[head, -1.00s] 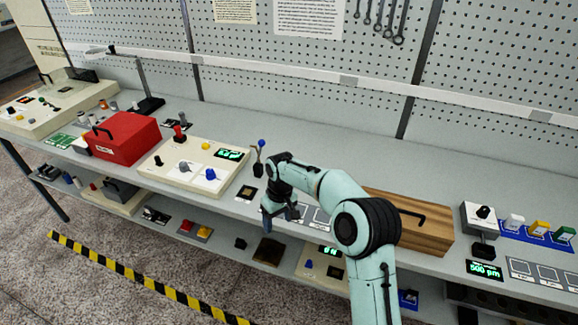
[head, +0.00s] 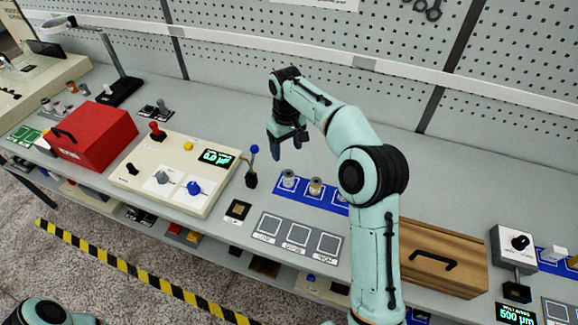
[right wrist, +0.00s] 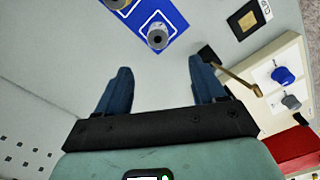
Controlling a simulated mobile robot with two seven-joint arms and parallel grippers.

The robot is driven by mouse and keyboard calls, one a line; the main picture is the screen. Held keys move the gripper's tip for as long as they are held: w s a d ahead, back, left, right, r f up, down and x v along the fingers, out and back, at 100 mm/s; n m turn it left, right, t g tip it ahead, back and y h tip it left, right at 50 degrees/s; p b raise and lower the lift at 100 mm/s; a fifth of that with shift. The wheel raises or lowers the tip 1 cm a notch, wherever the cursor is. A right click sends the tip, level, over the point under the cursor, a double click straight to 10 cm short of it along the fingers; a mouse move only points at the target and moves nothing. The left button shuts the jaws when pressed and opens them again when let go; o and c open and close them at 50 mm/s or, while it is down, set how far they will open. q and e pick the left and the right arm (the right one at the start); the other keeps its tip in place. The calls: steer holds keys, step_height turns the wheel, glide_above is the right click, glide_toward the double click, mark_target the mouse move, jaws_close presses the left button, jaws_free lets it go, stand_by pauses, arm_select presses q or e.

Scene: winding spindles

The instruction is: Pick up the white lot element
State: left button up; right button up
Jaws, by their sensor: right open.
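A blue mat (head: 300,193) behind the three grey squares carries small spools. The leftmost spool (head: 288,178) is pale grey-white, and a gold spool (head: 315,187) stands beside it. My arm hides part of the mat's right end. My right gripper (head: 287,146) is open and empty, above the table and behind the grey-white spool. In the right wrist view the grey-white spool (right wrist: 157,38) stands beyond the open fingers (right wrist: 160,72), apart from them. A white block (head: 553,254) sits on another blue mat at the far right. My left gripper is out of view.
A cream control panel (head: 150,190) with knobs and a small blue-topped lever (head: 252,165) stand left of the spools. A red box (head: 95,135) is farther left. A wooden box (head: 435,260) stands to the right. The table behind the gripper is clear.

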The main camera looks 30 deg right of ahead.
steer(key=b, duration=0.1)
glide_above(289, 174)
steer(key=f, duration=0.7)
steer(key=shift+s+a, duration=0.1)
steer(key=shift+a, duration=0.15)
steer(key=shift+w+d+f, duration=0.1)
steer(key=shift+w+f, duration=0.1)
steer(key=shift+f, duration=0.75)
steer(key=f, duration=0.4)
steer(key=shift+s+d+f+b, duration=0.1)
steer(key=shift+d+f+b, duration=0.1)
steer(key=shift+b, duration=0.2)
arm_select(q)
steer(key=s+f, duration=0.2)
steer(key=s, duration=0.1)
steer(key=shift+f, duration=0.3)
arm_select(e)
steer(key=shift+r, duration=0.1)
steer(key=c, duration=1.1)
steer(key=shift+c, duration=0.2)
steer(key=shift+r, duration=0.1)
